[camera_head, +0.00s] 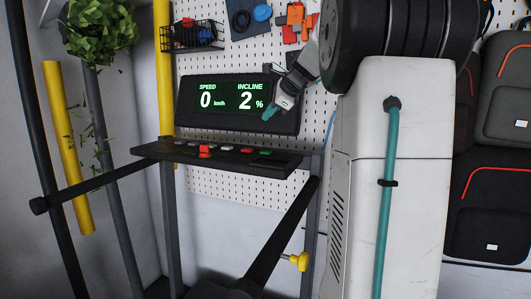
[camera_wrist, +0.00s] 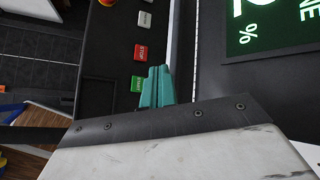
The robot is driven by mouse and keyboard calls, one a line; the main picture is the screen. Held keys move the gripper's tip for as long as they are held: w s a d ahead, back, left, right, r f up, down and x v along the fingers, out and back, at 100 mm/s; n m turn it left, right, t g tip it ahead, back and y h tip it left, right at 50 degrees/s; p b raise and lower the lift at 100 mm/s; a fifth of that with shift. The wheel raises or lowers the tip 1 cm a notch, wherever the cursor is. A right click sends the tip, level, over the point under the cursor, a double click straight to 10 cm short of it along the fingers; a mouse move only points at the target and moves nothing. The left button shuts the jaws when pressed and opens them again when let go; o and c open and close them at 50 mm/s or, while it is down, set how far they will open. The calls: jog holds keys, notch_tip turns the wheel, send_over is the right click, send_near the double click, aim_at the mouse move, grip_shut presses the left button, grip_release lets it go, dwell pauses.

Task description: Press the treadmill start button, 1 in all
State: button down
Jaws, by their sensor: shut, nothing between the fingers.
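The treadmill's green start button (camera_head: 265,153) is at the right end of the button row on the dark console panel (camera_head: 222,160). In the wrist view the green button (camera_wrist: 137,83) lies just left of my fingertips and is partly covered by them. The red STOP button (camera_wrist: 141,52) is beside it. My gripper (camera_head: 269,114) has teal fingertips and appears above the panel, overlapping the right part of the display. In the wrist view my gripper (camera_wrist: 158,88) is shut and empty. Whether it touches the button cannot be told.
The display (camera_head: 235,124) shows speed 0 km/h and incline 2 %. A larger red knob (camera_head: 205,150) stands on the panel's left part. A yellow post (camera_head: 164,70) and a plant (camera_head: 100,30) are on the left. Black-and-grey cases (camera_head: 500,200) are at the right.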

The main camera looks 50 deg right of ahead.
aim_at(269, 152)
jog(key=shift+f, duration=4.25)
jog(key=shift+f, duration=0.15)
jog(key=shift+f, duration=0.25)
jog(key=shift+f, duration=0.5)
jog(key=shift+r, duration=0.9)
jog(key=shift+r, duration=0.1)
jog(key=shift+r, duration=2.45)
